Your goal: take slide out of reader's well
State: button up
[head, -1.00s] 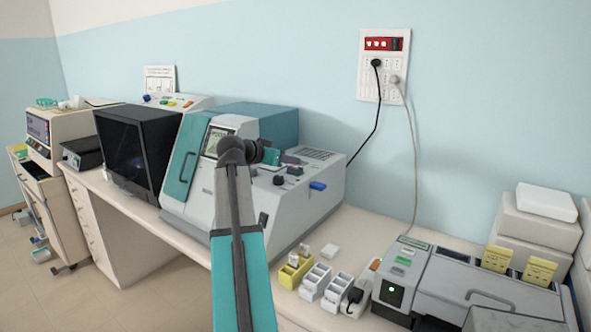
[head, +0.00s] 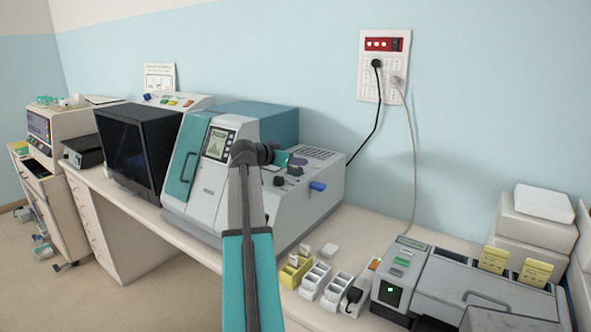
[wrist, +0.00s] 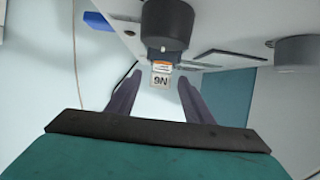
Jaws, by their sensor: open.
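The slide (wrist: 161,76) shows in the wrist view as a small pale label end with dark characters and an orange band. It sticks out of a dark round well (wrist: 168,24) on the reader. My gripper (wrist: 159,80) is open, with one dark finger on each side of the slide's end. A gap shows between the slide and each finger; contact is not visible. In the head view the reader is the grey-white and teal machine (head: 203,207), and my gripper (head: 293,161) is over its top right part. The slide cannot be made out there.
A blue lever (head: 318,186) sticks out of the reader's right side. Small slide holders (head: 315,281) stand on the bench in front. A grey machine (head: 455,275) is at the right. A power cord hangs from the wall panel (head: 384,65).

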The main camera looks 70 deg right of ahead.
jog(key=c, duration=1.1)
jog(key=shift+c, duration=0.2)
notch_tip(320, 180, up, 10)
jog(key=b, duration=0.2)
dwell(0.6)
